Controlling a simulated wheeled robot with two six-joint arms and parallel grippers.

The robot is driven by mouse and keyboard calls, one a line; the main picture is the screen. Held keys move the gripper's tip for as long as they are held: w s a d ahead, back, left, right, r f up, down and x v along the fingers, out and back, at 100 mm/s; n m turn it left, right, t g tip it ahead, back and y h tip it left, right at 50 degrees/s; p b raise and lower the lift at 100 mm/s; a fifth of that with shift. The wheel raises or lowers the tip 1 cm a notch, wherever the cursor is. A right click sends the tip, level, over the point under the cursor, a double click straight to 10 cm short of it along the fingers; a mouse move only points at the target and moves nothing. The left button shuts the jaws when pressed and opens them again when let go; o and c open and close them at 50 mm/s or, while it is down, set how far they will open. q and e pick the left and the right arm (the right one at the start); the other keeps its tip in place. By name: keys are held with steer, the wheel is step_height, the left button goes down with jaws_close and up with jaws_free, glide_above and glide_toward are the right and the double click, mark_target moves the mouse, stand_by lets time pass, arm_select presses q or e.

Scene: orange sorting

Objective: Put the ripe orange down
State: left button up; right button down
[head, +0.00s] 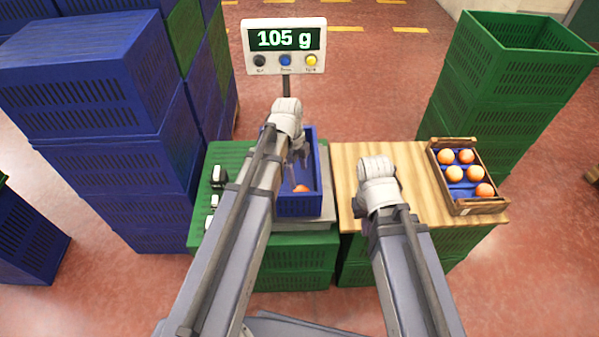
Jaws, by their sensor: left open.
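An orange (301,188) lies in the blue crate (299,207), near its front end, partly hidden by my left arm. The crate stands on a grey scale plate (327,207).
The scale display (285,39) reads 105 g. A wooden tray (480,208) with several oranges on a blue liner stands on the board's right end. Tall blue crate stacks (100,100) rise at left, green crates (490,90) at right. Small dark-and-white items (218,176) lie left of the scale.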

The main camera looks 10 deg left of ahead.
arm_select(q)
steer(key=s+d+r+n+y+p, duration=0.1)
steer(key=s+d+r+n, duration=0.1)
steer(key=s+d+n, duration=0.3)
steer(key=s+d+r+n+y+p, duration=0.1)
steer(key=s+d+n, duration=0.3)
steer(key=s+n, duration=0.4)
steer(key=n, duration=0.3)
steer(key=shift+s+d+r+y, duration=0.3)
steer(key=shift+s+d+r, duration=0.05)
steer(key=shift+s+d, duration=0.05)
arm_select(e)
step_height(320, 180, up, 4)
steer(key=shift+f, duration=0.15)
steer(key=c, duration=1.6)
jaws_free()
stand_by(0.9)
